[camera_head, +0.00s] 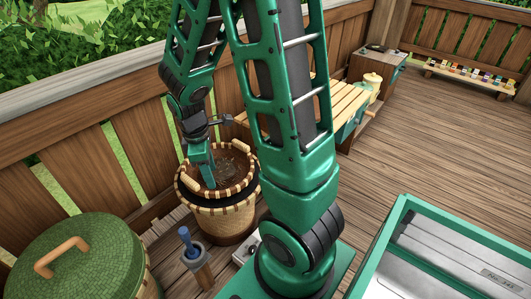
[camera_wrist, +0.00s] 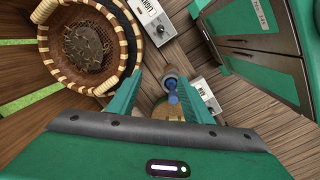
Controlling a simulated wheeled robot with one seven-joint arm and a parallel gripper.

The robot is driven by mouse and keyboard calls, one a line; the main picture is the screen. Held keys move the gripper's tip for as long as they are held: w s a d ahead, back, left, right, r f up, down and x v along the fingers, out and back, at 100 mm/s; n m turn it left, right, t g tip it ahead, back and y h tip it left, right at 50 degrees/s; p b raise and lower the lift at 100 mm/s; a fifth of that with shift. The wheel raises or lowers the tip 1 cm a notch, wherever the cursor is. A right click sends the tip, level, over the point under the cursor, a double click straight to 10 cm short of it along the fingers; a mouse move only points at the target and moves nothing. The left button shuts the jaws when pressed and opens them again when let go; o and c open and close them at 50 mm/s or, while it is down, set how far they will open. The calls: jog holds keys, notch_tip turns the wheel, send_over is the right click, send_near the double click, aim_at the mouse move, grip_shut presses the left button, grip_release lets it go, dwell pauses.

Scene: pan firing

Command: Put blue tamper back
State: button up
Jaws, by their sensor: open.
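My gripper (camera_head: 208,178) is open and empty. In the head view it is over the left part of the basket, apart from the tamper and higher. How deep the tamper's lower end sits in the holder is hidden.
The round basket (camera_head: 223,221) holds dark twig-like matter. A green-lidded basket (camera_head: 88,243) stands at the front left. A wooden bench (camera_head: 342,108) is behind my arm, and a green-framed metal unit (camera_head: 392,228) is at the right.

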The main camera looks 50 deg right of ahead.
jog(key=s+d+r+m, duration=0.2)
jog(key=s+r+m, duration=0.5)
jog(key=s+m, duration=0.1)
jog(key=s+d+r+m+y, duration=0.1)
jog(key=s+d+r+m, duration=0.2)
jog(key=s+r+m, duration=0.4)
jog(key=s, duration=0.3)
jog(key=shift+s+r+m, duration=0.15)
jog(key=shift+s+m, duration=0.2)
jog(key=shift+m, duration=0.05)
